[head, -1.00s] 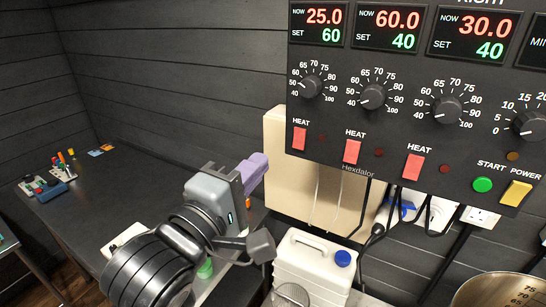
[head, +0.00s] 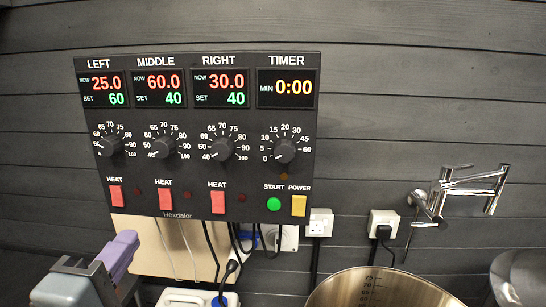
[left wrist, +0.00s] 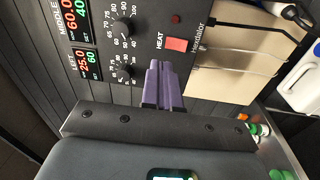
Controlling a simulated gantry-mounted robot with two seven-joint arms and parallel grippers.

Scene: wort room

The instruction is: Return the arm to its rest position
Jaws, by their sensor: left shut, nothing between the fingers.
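My left gripper (head: 119,254) is at the lower left of the head view, in front of and below the control panel (head: 196,132). Its purple fingers are shut together and empty; they also show in the left wrist view (left wrist: 162,84). The panel reads LEFT 25.0 set 60, MIDDLE 60.0 set 40, RIGHT 30.0 set 40, and timer 0:00. In the left wrist view the panel (left wrist: 150,50) lies beyond the fingertips, turned sideways. The fingers appear apart from it. My right gripper is in neither view.
A beige board (head: 150,246) hangs below the panel. A white canister (head: 190,299) stands under it. A large metal pot (head: 375,290) is at the lower right, below a wall tap (head: 470,190). Black cables run to wall sockets (head: 319,222).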

